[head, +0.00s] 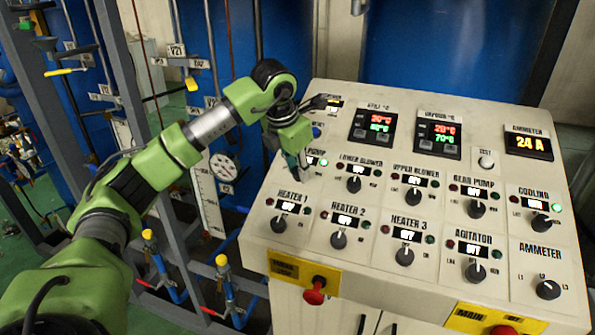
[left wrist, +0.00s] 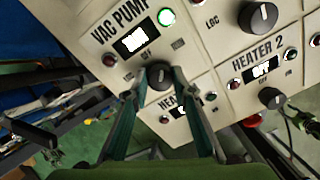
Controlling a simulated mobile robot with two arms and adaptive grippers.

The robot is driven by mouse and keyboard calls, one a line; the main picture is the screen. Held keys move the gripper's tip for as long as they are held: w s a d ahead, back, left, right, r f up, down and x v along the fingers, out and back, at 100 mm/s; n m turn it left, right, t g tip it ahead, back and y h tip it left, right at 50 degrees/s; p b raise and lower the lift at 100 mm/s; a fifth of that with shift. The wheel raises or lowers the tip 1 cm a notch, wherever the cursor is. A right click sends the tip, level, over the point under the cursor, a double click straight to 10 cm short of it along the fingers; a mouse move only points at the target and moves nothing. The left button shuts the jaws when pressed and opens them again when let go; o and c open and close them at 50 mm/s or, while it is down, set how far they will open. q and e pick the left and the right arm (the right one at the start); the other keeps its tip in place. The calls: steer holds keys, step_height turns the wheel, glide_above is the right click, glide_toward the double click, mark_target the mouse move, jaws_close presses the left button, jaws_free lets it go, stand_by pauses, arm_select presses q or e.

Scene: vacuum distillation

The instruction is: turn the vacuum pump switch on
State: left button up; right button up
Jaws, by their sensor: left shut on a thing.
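The vacuum pump switch (left wrist: 159,77) is a dark round knob under the VAC PUMP label in the left wrist view. My left gripper (left wrist: 158,72) is shut on it, one finger on each side. The pump's small display (left wrist: 133,40) is lit, but its text is unreadable. Its green lamp (left wrist: 166,17) glows brightly, and its red lamp (left wrist: 109,60) looks dim. In the head view my left gripper (head: 297,172) reaches down onto the panel's upper left and hides the knob. The green lamp (head: 323,162) shows beside it. My right gripper is not in view.
The sloped control panel (head: 390,280) carries several similar knobs close by, including the HEATER 1 knob (head: 278,225) and the lower blower knob (head: 354,184). A red emergency button (head: 316,290) sits on its front edge. Metal frames and pipes stand at left.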

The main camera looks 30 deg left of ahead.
arm_select(q)
steer(key=shift+r+m, duration=0.1)
steer(key=shift+m, duration=1.8)
steer(key=o, duration=1.1)
steer(key=v, duration=1.2)
steer(key=shift+w, duration=0.15)
